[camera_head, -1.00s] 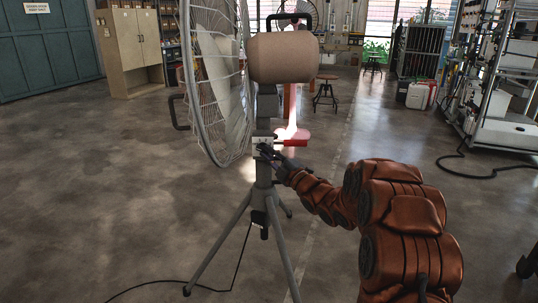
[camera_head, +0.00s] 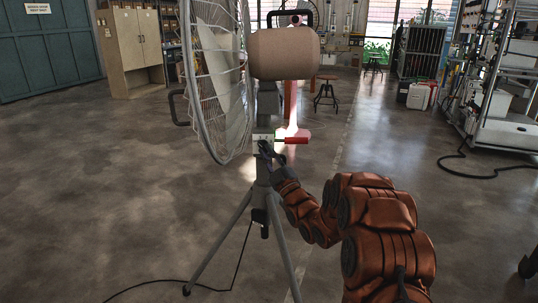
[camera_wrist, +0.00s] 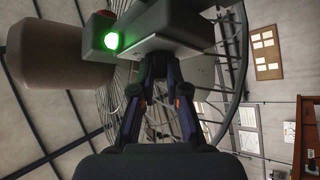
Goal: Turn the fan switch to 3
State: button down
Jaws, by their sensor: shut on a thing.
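The large fan, with a white wire grille (camera_head: 213,85) and a beige motor housing (camera_head: 284,54), stands on a grey tripod (camera_head: 233,240). A small pale control box (camera_head: 257,145) sits on its post below the motor. My gripper (camera_head: 266,152) is at this box, its fingers close together on the fan switch. The switch itself is hidden by the fingers, and I cannot read its setting. In the wrist view the dark fingers (camera_wrist: 161,66) reach up to the underside of a grey box (camera_wrist: 185,22) with a lit green lamp (camera_wrist: 111,41).
A cable (camera_head: 237,262) trails from the tripod across the floor. A stool (camera_head: 326,92) and cabinet (camera_head: 134,48) stand farther back. The surrounding floor is mostly clear.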

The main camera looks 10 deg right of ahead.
jog(key=shift+w+a+f+m+t+h+p, duration=0.2)
jog(key=shift+m+t+h, duration=0.45)
jog(key=shift+m+h, duration=1.6)
jog(key=shift+s+a+r+m+t+h, duration=0.2)
jog(key=shift+m+t+h, duration=0.5)
jog(key=shift+m+h, duration=1.5)
jog(key=shift+w+a+f+m+t+h+p, duration=0.25)
jog(key=shift+m+t+h, duration=0.4)
jog(key=shift+m+h, duration=1.55)
jog(key=shift+s+m+y, duration=0.1)
jog(key=shift+m+y, duration=0.15)
jog(key=shift+m, duration=0.9)
